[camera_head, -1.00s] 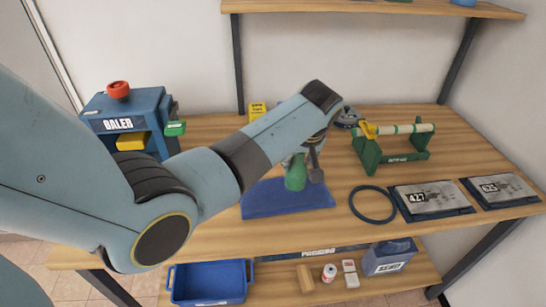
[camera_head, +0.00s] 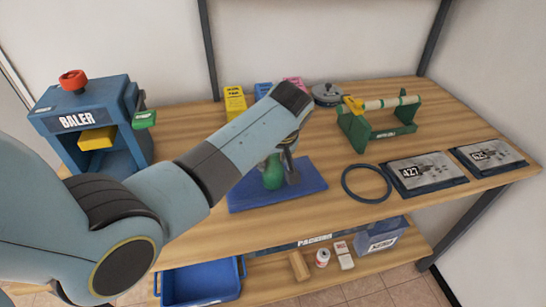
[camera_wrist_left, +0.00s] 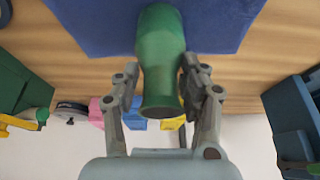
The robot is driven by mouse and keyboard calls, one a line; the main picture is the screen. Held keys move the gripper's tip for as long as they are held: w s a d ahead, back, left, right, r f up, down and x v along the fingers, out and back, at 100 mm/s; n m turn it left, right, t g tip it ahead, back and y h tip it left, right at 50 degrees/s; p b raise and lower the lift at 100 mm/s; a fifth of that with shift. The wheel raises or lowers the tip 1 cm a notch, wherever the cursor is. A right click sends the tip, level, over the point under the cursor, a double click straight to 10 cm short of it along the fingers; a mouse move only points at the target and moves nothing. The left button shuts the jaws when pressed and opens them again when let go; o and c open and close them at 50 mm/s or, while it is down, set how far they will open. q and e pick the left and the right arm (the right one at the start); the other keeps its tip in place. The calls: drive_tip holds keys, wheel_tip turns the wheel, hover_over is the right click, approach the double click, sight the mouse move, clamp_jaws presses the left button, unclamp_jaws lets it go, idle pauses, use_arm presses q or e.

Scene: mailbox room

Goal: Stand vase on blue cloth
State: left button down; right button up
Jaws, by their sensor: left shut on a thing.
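The green vase (camera_head: 273,172) is at the blue cloth (camera_head: 305,180) on the wooden table. My left gripper (camera_head: 280,166) is shut on the vase, partly hidden behind my left arm in the head view. In the left wrist view the vase (camera_wrist_left: 161,65) sits between the two fingers (camera_wrist_left: 160,90), its rim towards the camera and its far end against the blue cloth (camera_wrist_left: 90,22). It looks upright. I cannot tell whether its base fully touches the cloth. My right gripper is not in view.
A blue baler (camera_head: 85,125) stands at the left. Yellow (camera_head: 235,102), blue and pink boxes and a grey round device (camera_head: 327,94) stand at the back. A green roll stand (camera_head: 378,122), dark ring (camera_head: 367,183) and two numbered scales (camera_head: 428,174) are to the right. A blue bin (camera_head: 200,284) is below.

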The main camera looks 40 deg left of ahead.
use_arm(q)
drive_tip(key=shift+s+f, duration=0.15)
drive_tip(key=shift+f, duration=0.3)
drive_tip(key=shift+s+d+f, duration=0.15)
drive_tip(key=shift+s+f, duration=0.05)
drive_tip(key=shift+f, duration=0.1)
drive_tip(key=c, duration=1)
unclamp_jaws()
drive_tip(key=shift+f, duration=0.1)
drive_tip(key=o, duration=0.3)
drive_tip(key=shift+w+a, duration=0.2)
drive_tip(key=shift+w, duration=0.15)
drive_tip(key=shift+r, duration=0.3)
drive_tip(key=v, duration=1.3)
drive_tip(key=shift+w+a+r, duration=0.15)
drive_tip(key=shift+w+a, duration=0.1)
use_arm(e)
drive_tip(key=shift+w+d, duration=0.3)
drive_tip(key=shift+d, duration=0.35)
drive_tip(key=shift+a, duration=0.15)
